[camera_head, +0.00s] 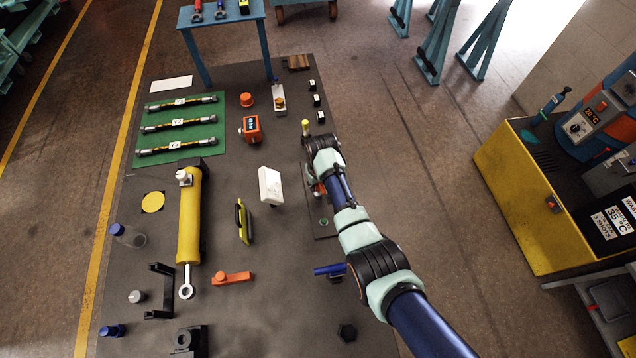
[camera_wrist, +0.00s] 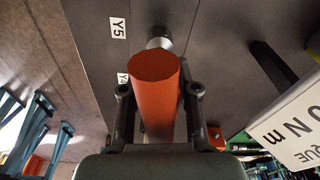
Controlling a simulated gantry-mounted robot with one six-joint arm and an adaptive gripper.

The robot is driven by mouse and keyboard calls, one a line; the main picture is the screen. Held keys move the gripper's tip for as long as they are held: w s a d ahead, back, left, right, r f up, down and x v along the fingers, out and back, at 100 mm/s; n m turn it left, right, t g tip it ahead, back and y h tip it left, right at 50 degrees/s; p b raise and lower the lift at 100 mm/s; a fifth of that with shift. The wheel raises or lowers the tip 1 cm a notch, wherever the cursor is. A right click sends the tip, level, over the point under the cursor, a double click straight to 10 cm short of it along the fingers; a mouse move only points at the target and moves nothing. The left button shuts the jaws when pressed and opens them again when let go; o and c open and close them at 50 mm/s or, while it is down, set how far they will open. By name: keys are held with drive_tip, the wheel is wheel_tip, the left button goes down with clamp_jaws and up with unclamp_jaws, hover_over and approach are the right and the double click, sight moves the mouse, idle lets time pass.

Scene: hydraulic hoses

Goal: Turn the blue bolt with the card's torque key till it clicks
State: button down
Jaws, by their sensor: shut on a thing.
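In the wrist view my gripper (camera_wrist: 159,93) is shut on an orange-red cylindrical handle (camera_wrist: 155,68), one finger on each side. A rounded metal part (camera_wrist: 159,38) shows beyond the handle, beside a label reading Y5; I cannot tell if the two touch. A white card (camera_wrist: 300,125) with "N m" and part of "QUE" stands at the right; a white upright panel (camera_head: 270,185), likely the same card, shows in the head view. There my arm hides most of the gripper; only a bit of orange shows beside it. I cannot make out a blue bolt.
My arm reaches over a dark strip (camera_head: 322,222) on the grey table. To its left are a yellow-black tool (camera_head: 243,221), an orange box (camera_head: 251,128) and a yellow cylinder (camera_head: 190,225). A blue bar (camera_head: 328,269) lies near my arm. The table's front right is mostly clear.

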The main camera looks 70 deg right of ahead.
drive_tip(key=shift+m, duration=1.2)
drive_tip(key=shift+r+m+p, duration=0.1)
drive_tip(key=shift+m+p, duration=0.2)
drive_tip(key=shift+m, duration=0.1)
drive_tip(key=shift+m+g, duration=0.4)
drive_tip(key=shift+m, duration=1.5)
